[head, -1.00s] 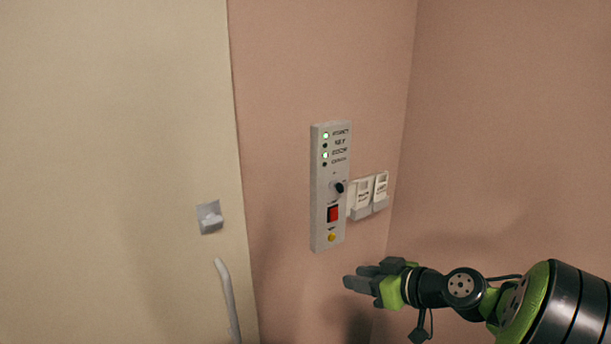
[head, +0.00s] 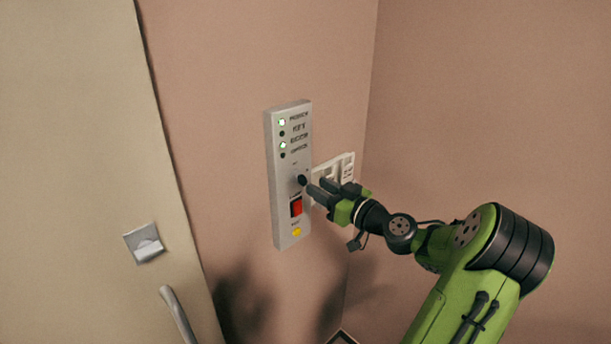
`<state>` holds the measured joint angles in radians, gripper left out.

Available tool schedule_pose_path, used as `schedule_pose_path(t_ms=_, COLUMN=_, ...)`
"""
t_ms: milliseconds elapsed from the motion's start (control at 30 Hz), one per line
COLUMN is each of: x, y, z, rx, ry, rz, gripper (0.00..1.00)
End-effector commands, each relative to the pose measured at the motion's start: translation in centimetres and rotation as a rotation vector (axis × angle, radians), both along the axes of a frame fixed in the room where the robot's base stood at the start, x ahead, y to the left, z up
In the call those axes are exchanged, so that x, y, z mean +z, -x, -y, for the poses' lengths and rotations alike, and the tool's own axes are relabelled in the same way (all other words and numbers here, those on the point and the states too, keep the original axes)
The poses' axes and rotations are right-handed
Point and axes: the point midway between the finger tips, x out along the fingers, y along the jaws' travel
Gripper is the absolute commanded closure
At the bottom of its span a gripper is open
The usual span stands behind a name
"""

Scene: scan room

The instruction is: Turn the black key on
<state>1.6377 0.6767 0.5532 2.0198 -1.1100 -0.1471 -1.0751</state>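The black key (head: 302,180) sits on the front of a grey wall panel (head: 283,215), below a column of small lights and above a red switch (head: 296,207). My gripper (head: 316,189) is just right of the key, its dark fingers pointing left at it. The fingertips are at or very close to the key; I cannot tell if they touch it. Two fingers show with a small gap between them, and nothing is seen held. The key's exact angle is too small to read.
A yellow button (head: 296,232) is at the panel's bottom. A white card holder (head: 345,165) is on the wall behind my gripper. A pale door (head: 75,180) with a grey latch (head: 144,243) and a handle (head: 178,315) is at left. The right wall is bare.

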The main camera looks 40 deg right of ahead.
Motion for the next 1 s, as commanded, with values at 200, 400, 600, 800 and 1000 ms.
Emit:
schedule_pose_path(t_ms=200, x=0.3, y=-4.4, z=-0.2, rx=0.004, ry=-0.001, rz=0.001, gripper=0.66)
schedule_pose_path(t_ms=400, x=0.1, y=-5.5, z=-0.2, rx=0.0, ry=-0.001, rz=0.0, gripper=0.66)
schedule_pose_path(t_ms=600, x=0.0, y=-5.5, z=-0.2, rx=0.0, ry=-0.001, rz=-0.001, gripper=0.71)
schedule_pose_path(t_ms=800, x=0.0, y=-5.5, z=-0.2, rx=0.0, ry=-0.001, rz=-0.001, gripper=1.0)
schedule_pose_path(t_ms=1000, x=0.0, y=-5.5, z=-0.2, rx=0.0, ry=-0.002, rz=-0.001, gripper=1.0)
